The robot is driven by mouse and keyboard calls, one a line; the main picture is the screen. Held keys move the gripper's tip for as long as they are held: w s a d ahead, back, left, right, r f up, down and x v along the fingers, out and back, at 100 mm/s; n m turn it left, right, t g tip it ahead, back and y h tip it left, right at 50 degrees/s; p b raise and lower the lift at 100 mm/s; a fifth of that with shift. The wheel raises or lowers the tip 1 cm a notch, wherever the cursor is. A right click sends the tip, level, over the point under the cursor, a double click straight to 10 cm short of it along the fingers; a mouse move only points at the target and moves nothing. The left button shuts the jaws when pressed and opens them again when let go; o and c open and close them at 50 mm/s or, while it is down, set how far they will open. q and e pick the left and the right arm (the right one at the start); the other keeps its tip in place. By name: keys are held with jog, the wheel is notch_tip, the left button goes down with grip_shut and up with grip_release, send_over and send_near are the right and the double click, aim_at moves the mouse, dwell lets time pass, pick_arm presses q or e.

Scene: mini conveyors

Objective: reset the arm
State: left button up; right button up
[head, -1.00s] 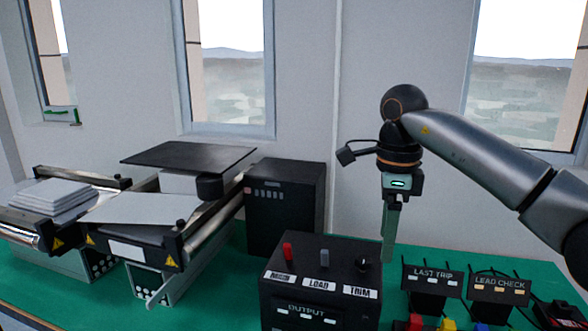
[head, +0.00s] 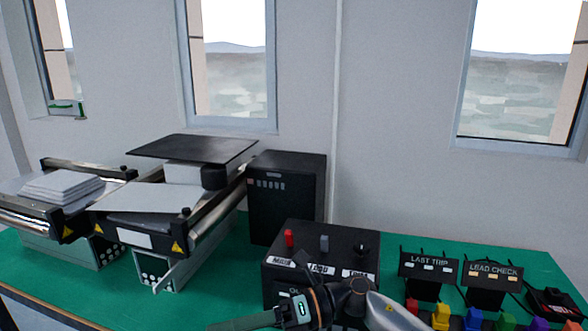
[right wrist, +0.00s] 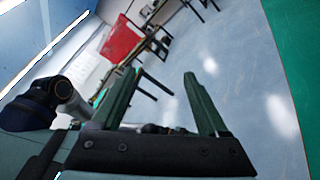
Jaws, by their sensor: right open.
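My right arm (head: 385,312) is folded low at the bottom edge of the head view, in front of the control box. Its gripper (head: 232,324) points left there, and its fingertips are partly cut off by the frame edge. In the right wrist view the two green fingers (right wrist: 162,80) stand apart with nothing between them, so the gripper is open and empty. Beyond them is floor. My left gripper is not in view.
The control box (head: 330,243) with a red and a grey lever stands right behind the arm. Mini conveyors (head: 135,238) are at left, a black cabinet (head: 287,195) behind. LAST TRIP (head: 428,266) and LEAD CHECK (head: 492,272) signs and coloured blocks are at right.

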jog(key=w+d+f+m+t+h, duration=0.1)
jog(key=d+f+m+t+h, duration=0.1)
jog(key=d+f+m+t, duration=0.65)
jog(key=w+d+f+m+t+h, duration=0.1)
jog(key=f+m+t+h, duration=0.3)
jog(key=m, duration=1)
jog(key=w+d+f+m+t+h, duration=0.1)
jog(key=d+f+m+t, duration=0.35)
jog(key=m+t, duration=0.5)
jog(key=s+d+f+m+g+h, duration=0.3)
jog(key=s+d+f+m, duration=0.3)
jog(key=s+f, duration=0.2)
jog(key=s+d+f+m+g+h, duration=0.4)
jog(key=s+d+f+m+g, duration=0.1)
jog(key=s+f, duration=0.4)
jog(key=shift+s+d+f+m+g, duration=0.3)
jog(key=shift+s+d+m, duration=0.3)
jog(key=shift+s+d, duration=0.25)
jog(key=shift+w, duration=0.1)
